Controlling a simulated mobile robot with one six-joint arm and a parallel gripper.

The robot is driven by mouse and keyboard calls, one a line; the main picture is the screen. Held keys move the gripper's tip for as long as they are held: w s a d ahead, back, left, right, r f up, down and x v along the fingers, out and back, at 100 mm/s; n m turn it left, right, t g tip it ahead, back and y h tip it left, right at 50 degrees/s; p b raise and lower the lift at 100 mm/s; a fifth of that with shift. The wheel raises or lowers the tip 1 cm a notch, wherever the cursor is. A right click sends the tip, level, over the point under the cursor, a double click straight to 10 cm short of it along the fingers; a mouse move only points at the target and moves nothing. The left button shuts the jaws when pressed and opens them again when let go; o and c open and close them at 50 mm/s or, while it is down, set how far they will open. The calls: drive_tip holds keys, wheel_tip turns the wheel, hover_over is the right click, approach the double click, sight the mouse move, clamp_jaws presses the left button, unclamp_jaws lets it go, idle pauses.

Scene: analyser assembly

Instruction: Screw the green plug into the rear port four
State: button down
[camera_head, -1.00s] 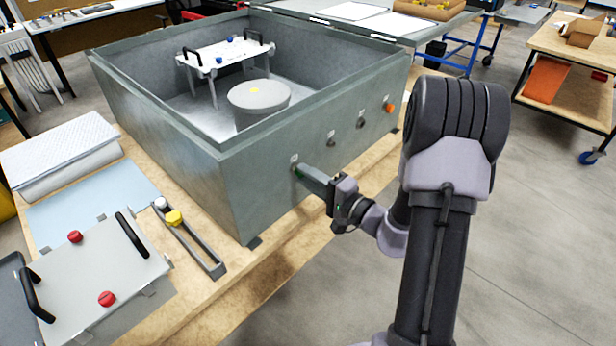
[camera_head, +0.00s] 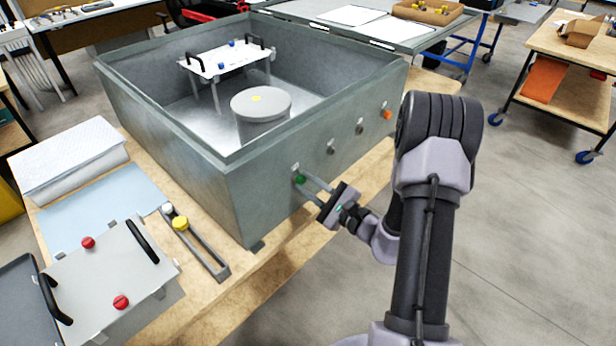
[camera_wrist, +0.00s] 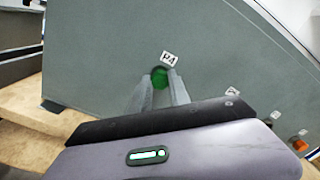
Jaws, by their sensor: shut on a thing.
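The green plug (camera_head: 299,179) sits at the nearest port in the front-facing wall of the grey metal case (camera_head: 255,190). In the wrist view the green plug (camera_wrist: 160,77) is right below the P4 label (camera_wrist: 168,59). My gripper (camera_head: 304,181) reaches the wall with its two long fingers on either side of the plug, shut on it. In the wrist view the fingers of my gripper (camera_wrist: 159,88) flank the plug. The port hole and the plug's thread are hidden behind the plug head, so its depth cannot be told.
Along the same wall are two grey ports (camera_head: 330,150) and an orange plug (camera_head: 387,114). Inside the case stand a grey cylinder (camera_head: 262,108) and a white stand (camera_head: 225,62). A holder with yellow and white plugs (camera_head: 197,245) lies on the bench at left.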

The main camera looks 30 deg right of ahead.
drive_tip(key=m, duration=0.1)
drive_tip(key=m+p, duration=0.2)
drive_tip(key=m, duration=0.1)
drive_tip(key=shift+r, duration=0.25)
drive_tip(key=m+p, duration=0.3)
drive_tip(key=shift+d+m, duration=0.1)
drive_tip(key=shift+m, duration=0.3)
drive_tip(key=m+p, duration=0.2)
drive_tip(key=m, duration=0.2)
drive_tip(key=shift+w+m+p, duration=0.1)
drive_tip(key=shift+m+p, duration=0.7)
drive_tip(key=shift+m, duration=0.2)
drive_tip(key=shift+f, duration=0.2)
drive_tip(key=c, duration=1.3)
unclamp_jaws()
drive_tip(key=shift+c, duration=0.2)
